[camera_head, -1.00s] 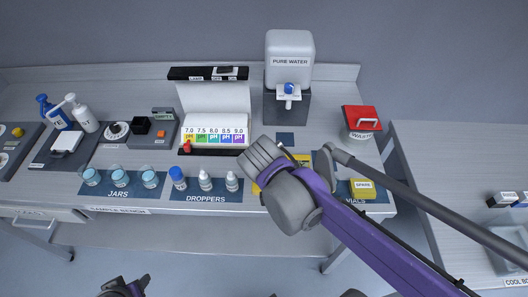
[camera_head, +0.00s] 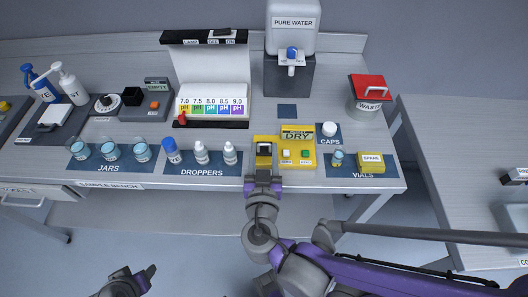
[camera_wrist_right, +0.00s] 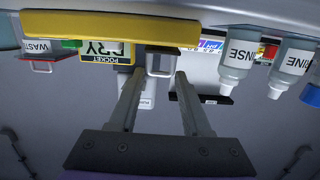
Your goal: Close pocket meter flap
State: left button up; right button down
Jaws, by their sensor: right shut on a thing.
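The yellow pocket meter (camera_head: 309,155) sits at the front of the bench, its display reading DRY; it also shows in the right wrist view (camera_wrist_right: 96,58), upside down. The flap's angle is hard to tell. My left gripper (camera_head: 138,277) hangs low at the left, away from the bench; its jaws are unclear.
Dropper bottles (camera_head: 201,152) stand close to the left of the meter. A cap (camera_head: 329,128), a vial (camera_head: 337,158) and a yellow spare box (camera_head: 371,162) are to its right. The pH chart (camera_head: 212,105) and water dispenser (camera_head: 290,60) stand behind.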

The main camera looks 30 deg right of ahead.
jog(key=shift+s+a+f+t+b, duration=0.1)
jog(key=shift+f+t+b, duration=0.3)
jog(key=shift+b, duration=0.15)
jog(key=shift+r, duration=0.1)
jog(key=c, duration=0.6)
grip_release()
jog(key=v, duration=1)
jog(key=shift+s+a+p, duration=0.25)
jog(key=shift+a+p, duration=0.05)
jog(key=shift+p, duration=0.15)
